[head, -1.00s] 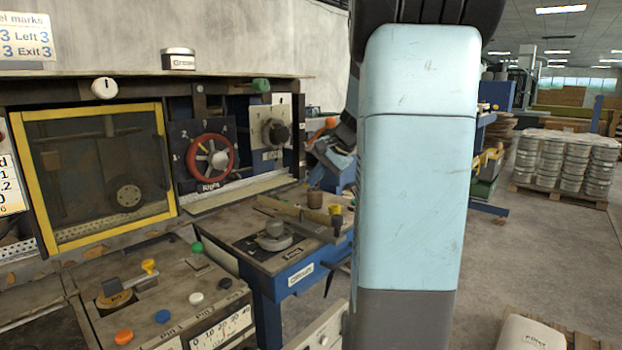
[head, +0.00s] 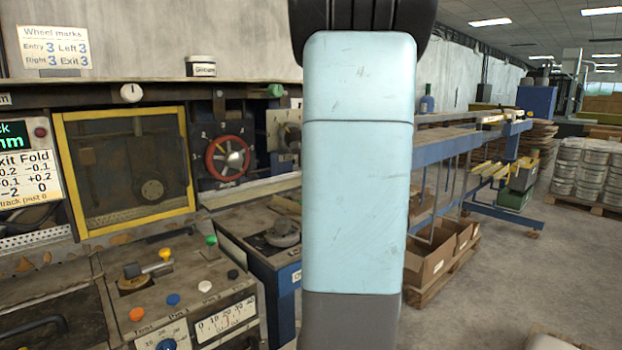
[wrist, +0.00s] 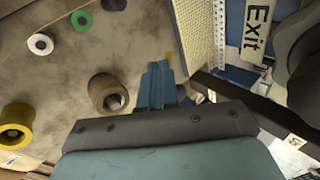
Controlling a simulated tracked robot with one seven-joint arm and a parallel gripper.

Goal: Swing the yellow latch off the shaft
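My gripper (wrist: 155,72) shows in the wrist view as two blue fingers close together, with nothing visible between them. It points at a dusty tan surface. A small yellow-orange patch (wrist: 168,57) lies just beyond the fingertips; I cannot tell whether it is the yellow latch. A brown hollow roller or shaft end (wrist: 108,94) stands left of the fingers, apart from them. A yellow ring-shaped piece (wrist: 15,126) is at the left edge. In the head view my upright pale blue arm hides my gripper, and I cannot pick out the latch or its shaft there.
A machine with a yellow-framed window (head: 188,160) and red handwheel (head: 230,157) stands left of my arm. A control panel (head: 190,290) with a yellow-knobbed lever is in front. An "Exit" sign (wrist: 258,25) is near the gripper.

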